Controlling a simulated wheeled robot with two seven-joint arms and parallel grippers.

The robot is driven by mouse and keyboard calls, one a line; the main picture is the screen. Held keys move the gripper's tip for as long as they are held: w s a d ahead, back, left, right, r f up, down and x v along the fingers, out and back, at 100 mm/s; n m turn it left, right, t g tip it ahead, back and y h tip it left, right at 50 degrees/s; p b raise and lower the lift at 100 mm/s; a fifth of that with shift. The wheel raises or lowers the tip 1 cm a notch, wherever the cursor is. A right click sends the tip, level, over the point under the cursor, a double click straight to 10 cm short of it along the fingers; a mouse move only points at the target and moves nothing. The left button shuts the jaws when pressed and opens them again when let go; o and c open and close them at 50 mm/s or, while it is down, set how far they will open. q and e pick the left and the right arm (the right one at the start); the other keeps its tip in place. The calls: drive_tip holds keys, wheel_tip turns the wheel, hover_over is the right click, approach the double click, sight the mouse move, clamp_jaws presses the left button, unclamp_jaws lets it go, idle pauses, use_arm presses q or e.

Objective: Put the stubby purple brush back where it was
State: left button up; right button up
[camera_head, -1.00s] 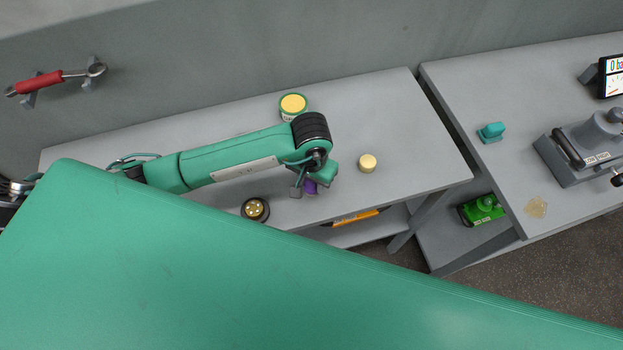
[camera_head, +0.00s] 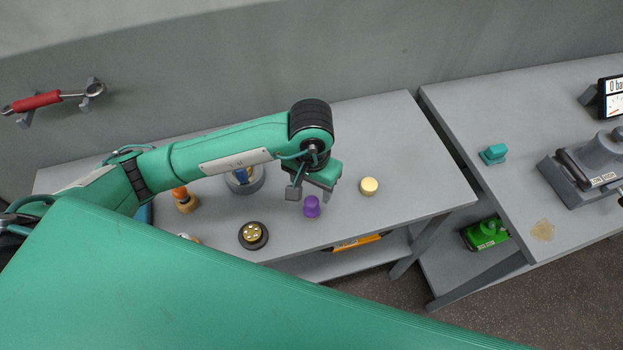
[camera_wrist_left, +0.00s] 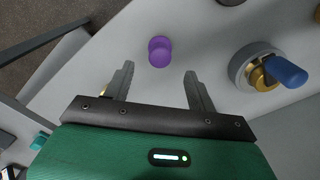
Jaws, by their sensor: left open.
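The stubby purple brush (camera_head: 312,207) stands on the grey workbench (camera_head: 420,165), near its front edge. My left gripper (camera_head: 311,191) is open and empty, just behind the brush in the head view. In the left wrist view the purple brush (camera_wrist_left: 159,51) lies beyond the gap between the open fingers (camera_wrist_left: 159,72), and neither finger touches it. My right gripper is not in view.
A yellow disc (camera_head: 369,186) is right of the brush, and a dark round piece with a gold centre (camera_head: 254,235) is left of it. A grey round holder (camera_head: 244,182) with a blue-handled item and an orange-topped piece (camera_head: 184,199) stand farther left.

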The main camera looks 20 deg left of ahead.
sight(311, 201)
use_arm(q)
wheel_tip(311, 201, up, 4)
drive_tip(key=shift+f+b, duration=0.15)
drive_tip(key=shift+b, duration=0.25)
drive_tip(key=shift+r, duration=0.2)
